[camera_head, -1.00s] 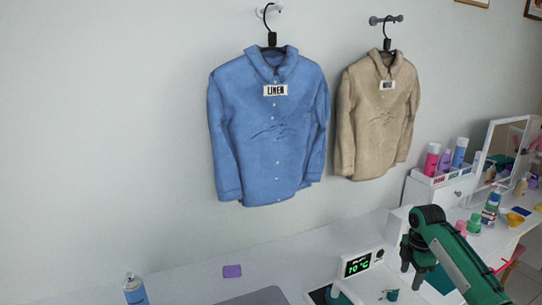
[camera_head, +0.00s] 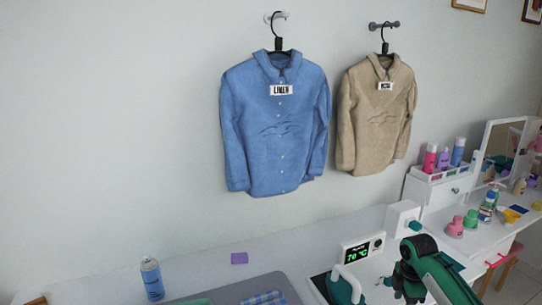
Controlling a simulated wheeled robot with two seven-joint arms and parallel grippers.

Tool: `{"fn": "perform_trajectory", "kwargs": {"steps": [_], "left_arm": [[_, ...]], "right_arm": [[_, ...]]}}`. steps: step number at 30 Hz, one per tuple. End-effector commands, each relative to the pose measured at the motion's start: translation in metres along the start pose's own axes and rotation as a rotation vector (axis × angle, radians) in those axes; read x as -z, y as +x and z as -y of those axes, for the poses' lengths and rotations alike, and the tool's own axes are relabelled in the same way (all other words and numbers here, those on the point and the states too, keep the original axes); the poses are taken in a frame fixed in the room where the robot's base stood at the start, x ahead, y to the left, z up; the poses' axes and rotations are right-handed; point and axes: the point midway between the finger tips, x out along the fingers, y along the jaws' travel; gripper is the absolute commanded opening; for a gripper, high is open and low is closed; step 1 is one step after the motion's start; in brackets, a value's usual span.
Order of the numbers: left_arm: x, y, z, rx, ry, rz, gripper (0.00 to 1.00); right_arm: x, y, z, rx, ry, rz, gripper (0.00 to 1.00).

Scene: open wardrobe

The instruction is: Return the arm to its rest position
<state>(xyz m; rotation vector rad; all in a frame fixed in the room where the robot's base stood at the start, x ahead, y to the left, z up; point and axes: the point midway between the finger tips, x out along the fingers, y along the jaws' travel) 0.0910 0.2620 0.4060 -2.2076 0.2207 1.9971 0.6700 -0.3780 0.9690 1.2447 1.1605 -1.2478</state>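My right arm comes in at the lower right, dark green and black. Its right gripper (camera_head: 408,291) hangs low over the table beside a white device with a green display; its fingers are small and dark, and I cannot tell whether they are open or shut. I see nothing held in it. I cannot make out my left gripper. A blue shirt (camera_head: 275,130) with a "LINEN" tag and a beige shirt (camera_head: 375,120) with a tag hang on black hangers on the wall.
Bottles crowd the right-hand vanity.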

Motion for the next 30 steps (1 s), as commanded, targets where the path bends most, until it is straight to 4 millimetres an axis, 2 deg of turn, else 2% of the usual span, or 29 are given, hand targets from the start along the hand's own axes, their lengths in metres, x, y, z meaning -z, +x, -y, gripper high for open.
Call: {"fn": "perform_trajectory", "kwargs": {"steps": [5, 8, 12, 15, 22, 30], "left_arm": [[-0.006, 0.0, -0.001, -0.001, 0.0, 0.007, 0.36], [-0.012, 0.0, -0.002, -0.002, 0.0, 0.015, 0.36], [-0.012, 0.0, -0.002, -0.002, 0.0, 0.016, 0.36], [-0.01, 0.0, -0.001, -0.001, 0.0, 0.014, 0.36], [-0.009, 0.0, -0.001, -0.001, 0.0, 0.011, 0.36], [-0.007, -0.001, -0.001, -0.001, 0.0, 0.009, 0.36]], "right_arm": [[0.029, 0.031, 0.028, -0.011, 0.051, -0.002, 0.54], [0.05, 0.052, 0.052, -0.024, 0.1, -0.01, 0.54], [0.083, 0.081, 0.098, -0.049, 0.204, -0.033, 0.54], [0.103, 0.095, 0.132, -0.067, 0.293, -0.055, 0.54], [0.136, 0.109, 0.213, -0.107, 0.534, -0.12, 0.54], [0.147, 0.096, 0.304, -0.146, 0.877, -0.191, 0.54]]}}
